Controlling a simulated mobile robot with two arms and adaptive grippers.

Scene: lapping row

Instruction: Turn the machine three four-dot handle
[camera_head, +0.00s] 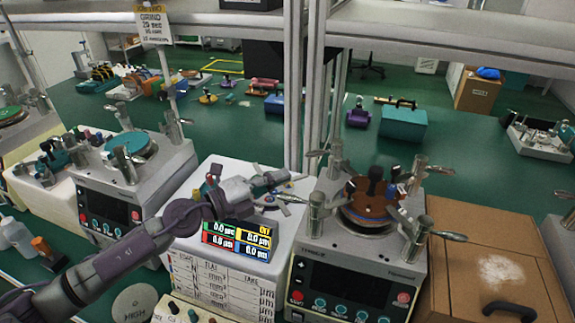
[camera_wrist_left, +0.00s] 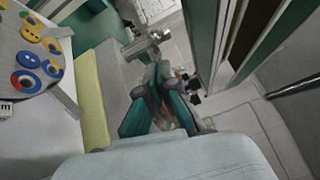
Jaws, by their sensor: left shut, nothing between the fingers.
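The lapping machine at the right front (camera_head: 345,262) carries a round brown plate with dark pieces. Metal posts with lever handles stand around the plate: one at the left front (camera_head: 317,213), one at the right front (camera_head: 418,240), others behind. Dots on the handles are too small to tell. My left gripper (camera_head: 283,177) reaches over the white meter box from the left, its tip just left of this machine. It is shut and empty. In the left wrist view the shut fingers (camera_wrist_left: 163,85) are near a metal post with a lever (camera_wrist_left: 147,45); contact cannot be told. My right gripper is not in view.
A second machine (camera_head: 125,190) with a teal plate stands at the left. The white meter box (camera_head: 220,265) with coloured readouts lies under my left arm. A brown wooden box (camera_head: 495,255) stands at the right. Upright shelf posts (camera_head: 293,90) rise behind the gripper.

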